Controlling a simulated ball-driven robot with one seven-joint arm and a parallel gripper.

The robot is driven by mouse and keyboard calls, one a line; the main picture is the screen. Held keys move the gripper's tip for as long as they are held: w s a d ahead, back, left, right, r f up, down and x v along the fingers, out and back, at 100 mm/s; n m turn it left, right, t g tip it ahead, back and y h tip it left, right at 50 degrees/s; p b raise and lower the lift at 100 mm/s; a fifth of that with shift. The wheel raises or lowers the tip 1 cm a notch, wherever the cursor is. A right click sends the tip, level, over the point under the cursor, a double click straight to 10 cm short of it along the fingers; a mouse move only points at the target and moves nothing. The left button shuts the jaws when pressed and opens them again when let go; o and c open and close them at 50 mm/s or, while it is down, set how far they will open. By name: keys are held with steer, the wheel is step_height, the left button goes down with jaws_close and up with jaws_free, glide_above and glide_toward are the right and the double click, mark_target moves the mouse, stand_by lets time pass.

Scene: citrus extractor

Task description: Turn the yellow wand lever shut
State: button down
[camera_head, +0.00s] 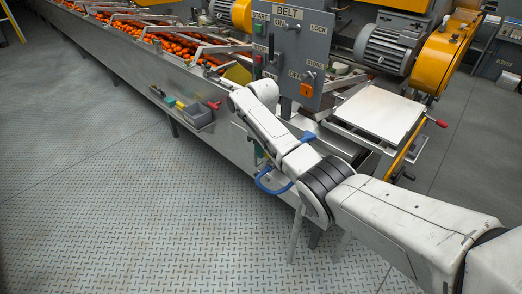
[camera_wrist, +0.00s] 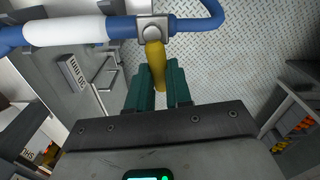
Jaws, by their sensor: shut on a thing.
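The yellow wand lever (camera_wrist: 155,62) shows in the wrist view, fixed to a grey valve block (camera_wrist: 153,30) on a blue line. It lies across the line and points toward my gripper. My gripper (camera_wrist: 159,88) has dark green fingers, one on each side of the lever, and is shut on it. The white grip (camera_wrist: 65,30) of the wand runs left from the valve, and a blue hose (camera_wrist: 205,20) curves off right. In the head view the blue hose (camera_head: 268,186) hangs by the conveyor side; the lever and my gripper cannot be made out there behind my arm.
The grey belt panel (camera_head: 288,55) with switches stands behind my arm. A pale square plate (camera_head: 380,113) is to its right. A tool tray (camera_head: 197,113) hangs on the conveyor's side. The checkered floor (camera_head: 120,210) at the front left is clear.

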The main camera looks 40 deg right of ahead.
steer(key=shift+d+m, duration=0.35)
steer(key=shift+m, duration=0.65)
steer(key=c, duration=1)
jaws_free()
step_height(320, 180, up, 11)
steer(key=shift+f+b, duration=0.1)
steer(key=shift+b, duration=0.45)
